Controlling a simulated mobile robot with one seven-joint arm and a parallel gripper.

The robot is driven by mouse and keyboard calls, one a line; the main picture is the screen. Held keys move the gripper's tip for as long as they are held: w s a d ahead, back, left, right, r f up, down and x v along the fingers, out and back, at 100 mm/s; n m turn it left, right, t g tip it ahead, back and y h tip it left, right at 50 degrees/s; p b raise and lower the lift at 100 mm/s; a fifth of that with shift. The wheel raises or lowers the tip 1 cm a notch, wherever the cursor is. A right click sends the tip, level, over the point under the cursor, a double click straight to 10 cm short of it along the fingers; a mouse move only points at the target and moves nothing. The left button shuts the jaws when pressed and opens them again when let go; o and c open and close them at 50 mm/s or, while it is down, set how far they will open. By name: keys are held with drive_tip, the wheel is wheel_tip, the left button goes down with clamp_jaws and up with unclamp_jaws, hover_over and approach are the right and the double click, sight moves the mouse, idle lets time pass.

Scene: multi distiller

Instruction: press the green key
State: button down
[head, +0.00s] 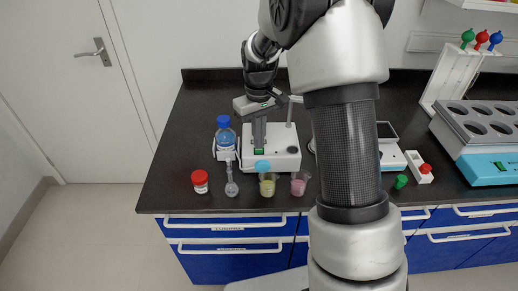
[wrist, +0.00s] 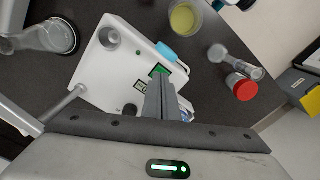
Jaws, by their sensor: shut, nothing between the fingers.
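The green key (wrist: 160,69) is a small dark-framed green square on top of a white device (wrist: 118,62). In the head view the green key (head: 259,151) shows near the left front of the white device (head: 286,160). My gripper (wrist: 160,82) is shut and empty, its fingers pointing down at the device. In the head view my gripper (head: 259,143) has its tips just behind the green key. In the wrist view the tips overlap the key's near edge; I cannot tell whether they touch it.
A blue-capped bottle (head: 225,138) stands left of the device. A red-capped jar (head: 200,182), a flask (head: 231,182), a yellow beaker (head: 267,186) and a pink beaker (head: 299,184) stand in front. A tube rack (head: 488,158) is at the right.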

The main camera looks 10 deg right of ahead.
drive_tip(key=shift+f+b, duration=0.4)
drive_tip(key=shift+f, duration=0.35)
drive_tip(key=shift+r, duration=0.1)
wheel_tip(320, 180, up, 7)
drive_tip(key=p, duration=0.5)
idle(0.4)
drive_tip(key=s+r+m+t+p, duration=0.1)
drive_tip(key=s+r, duration=0.4)
drive_tip(key=r, duration=0.3)
drive_tip(key=s+r+m+t+p, duration=0.1)
drive_tip(key=s+r+p, duration=0.1)
drive_tip(key=s+r, duration=0.45)
drive_tip(key=s+r+m+t+p, duration=0.1)
drive_tip(key=s+r, duration=0.2)
drive_tip(key=s, duration=0.4)
drive_tip(key=s+r+t+p, duration=0.1)
drive_tip(key=s+r+t, duration=0.1)
drive_tip(key=s+r, duration=0.2)
drive_tip(key=s, duration=0.3)
drive_tip(key=shift+s+r+m+t, duration=0.25)
drive_tip(key=shift+m+t, duration=0.05)
drive_tip(key=shift+m, duration=0.1)
